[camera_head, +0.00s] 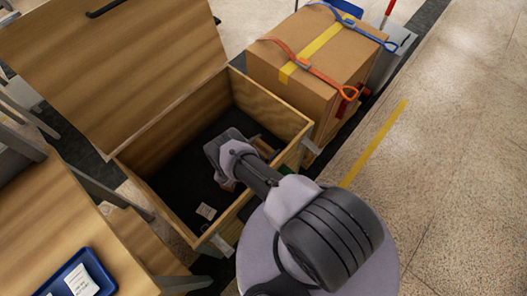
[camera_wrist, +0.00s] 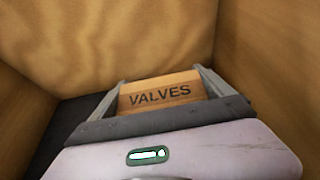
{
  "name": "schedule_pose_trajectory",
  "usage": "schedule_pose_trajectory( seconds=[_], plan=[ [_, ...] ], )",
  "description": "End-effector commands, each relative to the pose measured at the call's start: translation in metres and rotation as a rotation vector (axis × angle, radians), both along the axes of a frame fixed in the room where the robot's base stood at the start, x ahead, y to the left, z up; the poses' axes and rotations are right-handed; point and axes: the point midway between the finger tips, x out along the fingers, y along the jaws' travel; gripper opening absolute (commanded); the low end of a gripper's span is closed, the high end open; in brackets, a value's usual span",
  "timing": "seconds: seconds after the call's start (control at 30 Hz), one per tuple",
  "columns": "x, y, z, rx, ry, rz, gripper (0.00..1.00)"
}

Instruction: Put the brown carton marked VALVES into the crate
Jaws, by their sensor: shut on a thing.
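The brown carton marked VALVES (camera_wrist: 158,95) sits between the two fingers of my gripper (camera_wrist: 160,84) in the wrist view, its lettering facing the camera. My gripper is shut on it. In the head view my gripper (camera_head: 224,146) reaches down inside the open wooden crate (camera_head: 268,106), between its walls. My wrist and gripper hide most of the carton there. The crate's walls also show around the carton in the wrist view (camera_wrist: 110,40). I cannot tell whether the carton touches the crate's dark floor.
The crate's lid (camera_head: 115,65) stands open at the upper left. A white slip (camera_head: 205,211) lies on the crate floor. A large strapped cardboard box (camera_head: 285,95) stands beyond the crate. A wooden table (camera_head: 40,215) with a blue tray (camera_head: 100,272) is at lower left. Floor at right is clear.

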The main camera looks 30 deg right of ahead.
Motion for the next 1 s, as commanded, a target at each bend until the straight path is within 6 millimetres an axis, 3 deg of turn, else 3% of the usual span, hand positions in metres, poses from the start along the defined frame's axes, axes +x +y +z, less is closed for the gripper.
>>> schedule_pose_trajectory(
  seconds=[0.03, 0.1, 0.27, 0.3, 0.33, 0.67, 1.0],
  plan=[
    [0.0, 0.0, -0.016, 0.0, 0.0, 0.0, 0.42],
    [0.0, 0.0, -0.028, 0.0, 0.0, 0.0, 0.42],
    [0.0, 0.0, -0.024, 0.0, 0.0, 0.0, 0.42],
    [0.0, 0.0, -0.024, 0.0, 0.0, 0.0, 0.95],
    [0.0, 0.0, -0.024, 0.0, 0.0, 0.0, 1.0],
    [-0.001, 0.007, -0.02, 0.001, 0.001, 0.004, 1.0],
    [-0.023, 0.068, 0.009, 0.0, 0.0, 0.004, 1.0]
  ],
)
